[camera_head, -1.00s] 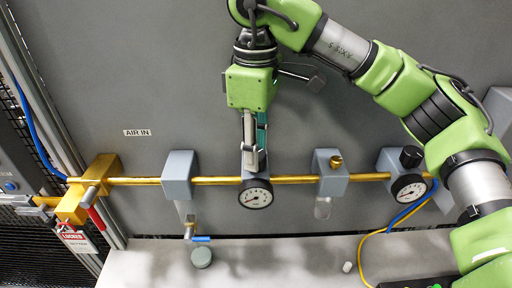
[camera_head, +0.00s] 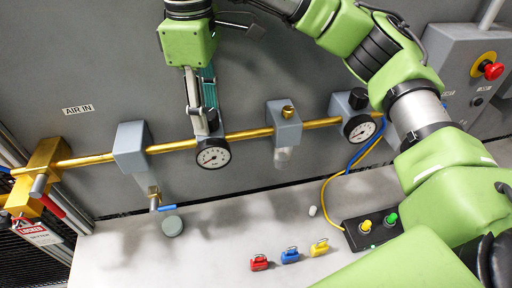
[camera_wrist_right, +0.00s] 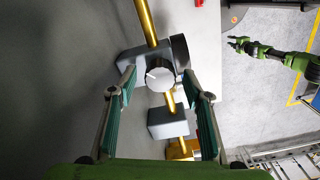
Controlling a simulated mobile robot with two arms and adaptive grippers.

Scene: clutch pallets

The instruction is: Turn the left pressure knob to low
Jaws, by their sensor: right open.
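The left gauge (camera_head: 213,153) faces out from the brass pipe on the wall.
The right regulator has a black knob (camera_head: 358,98) and gauge (camera_head: 360,128). A valve block (camera_head: 284,126) sits between the regulators. Red (camera_head: 259,263), blue (camera_head: 290,255) and yellow (camera_head: 320,247) padlocks and a button box (camera_head: 372,229) lie on the table.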

